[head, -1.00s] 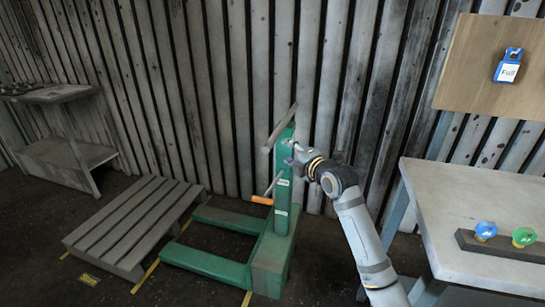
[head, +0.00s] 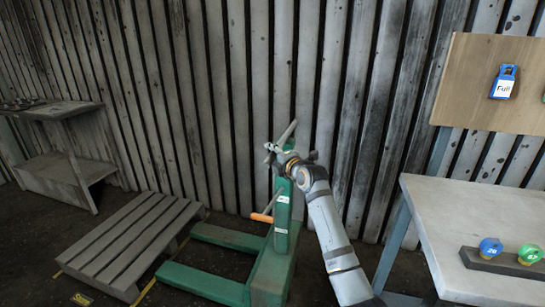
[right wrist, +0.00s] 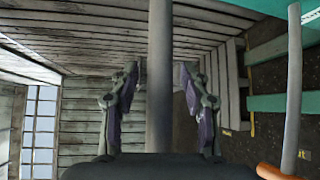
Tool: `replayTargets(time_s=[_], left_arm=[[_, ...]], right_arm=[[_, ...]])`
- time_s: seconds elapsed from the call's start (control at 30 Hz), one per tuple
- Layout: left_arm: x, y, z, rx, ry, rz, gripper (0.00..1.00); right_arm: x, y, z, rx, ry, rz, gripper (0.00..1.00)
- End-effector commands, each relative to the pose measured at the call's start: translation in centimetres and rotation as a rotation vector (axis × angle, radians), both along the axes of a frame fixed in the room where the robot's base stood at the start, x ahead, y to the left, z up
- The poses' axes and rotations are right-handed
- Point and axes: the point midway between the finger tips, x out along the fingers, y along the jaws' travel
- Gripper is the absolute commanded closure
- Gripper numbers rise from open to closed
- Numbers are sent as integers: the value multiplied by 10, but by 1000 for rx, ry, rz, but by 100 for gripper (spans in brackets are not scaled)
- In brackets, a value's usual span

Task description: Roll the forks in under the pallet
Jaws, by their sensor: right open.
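The green fork truck has a push bar (head: 287,135) across the top of its mast (head: 282,217). Its two forks, the far one (head: 228,237) and the near one (head: 203,284), lie low on the floor and point left. The grey slatted pallet (head: 130,243) lies just left of the fork tips; the forks show outside it. My right gripper (head: 284,156) is at the push bar. In the right wrist view its open fingers (right wrist: 160,105) stand either side of the grey bar (right wrist: 160,60), with gaps on both sides. My left gripper is not in view.
A crank with an orange grip (head: 262,218) sticks out from the mast. A workbench (head: 455,215) with blue and green knobs stands at the right, near my arm. A shelf (head: 60,108) stands at the far left. Yellow marks lie on the floor around the pallet.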

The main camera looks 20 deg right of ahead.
Motion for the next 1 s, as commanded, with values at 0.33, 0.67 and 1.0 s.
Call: replayTargets(time_s=[0.33,0.67,1.0], left_arm=[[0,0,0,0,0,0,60],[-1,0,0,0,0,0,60],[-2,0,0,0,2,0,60]], right_arm=[[0,0,0,1,0,0,78],[0,0,-1,1,1,0,100],[1,2,-1,1,1,0,100]])
